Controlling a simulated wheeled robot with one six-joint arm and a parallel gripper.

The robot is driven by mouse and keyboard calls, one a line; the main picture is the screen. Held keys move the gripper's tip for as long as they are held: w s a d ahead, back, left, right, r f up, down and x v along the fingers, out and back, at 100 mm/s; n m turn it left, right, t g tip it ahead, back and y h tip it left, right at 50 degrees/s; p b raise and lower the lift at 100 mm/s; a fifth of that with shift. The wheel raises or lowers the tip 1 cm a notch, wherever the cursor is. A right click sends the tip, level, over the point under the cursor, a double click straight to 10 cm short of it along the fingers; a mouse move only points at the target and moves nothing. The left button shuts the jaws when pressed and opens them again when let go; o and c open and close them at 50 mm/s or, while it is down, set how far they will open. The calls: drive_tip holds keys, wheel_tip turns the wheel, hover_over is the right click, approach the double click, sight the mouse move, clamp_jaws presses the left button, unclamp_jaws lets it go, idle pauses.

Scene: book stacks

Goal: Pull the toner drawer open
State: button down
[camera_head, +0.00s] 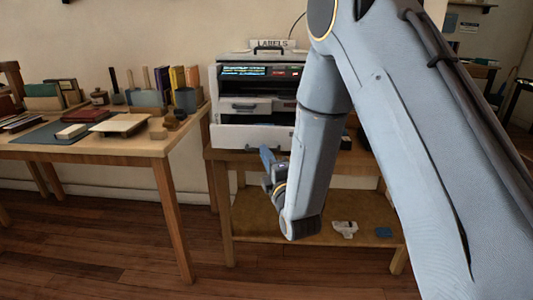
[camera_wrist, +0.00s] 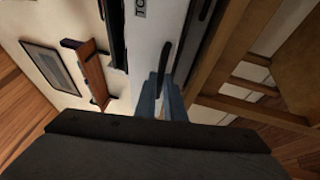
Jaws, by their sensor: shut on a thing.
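The toner drawer is the white lower front (camera_head: 240,136) of the printer (camera_head: 226,88), which stands on a wooden table. In the wrist view its white face (camera_wrist: 150,40) shows beside a partly visible "TO" label. My gripper (camera_head: 267,155) is at the lower front of the printer, low and near its middle. In the wrist view the blue fingers of my gripper (camera_wrist: 161,92) are shut on the dark bar handle (camera_wrist: 165,52) of the drawer. My arm hides the right part of the printer. How far the drawer stands out is hard to tell.
A wooden desk (camera_head: 120,150) with books, a mat and a tray is at left. A lower shelf (camera_head: 255,222) under the printer table (camera_head: 225,155) holds small white (camera_head: 345,229) and blue (camera_head: 383,232) items. The wooden floor (camera_head: 130,260) in front is clear.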

drive_tip(key=shift+d, duration=0.1)
drive_tip(key=c, duration=1.8)
unclamp_jaws()
drive_tip(key=shift+c, duration=0.2)
drive_tip(key=v, duration=0.7)
drive_tip(key=shift+s+f, duration=0.15)
drive_tip(key=shift+s, duration=0.2)
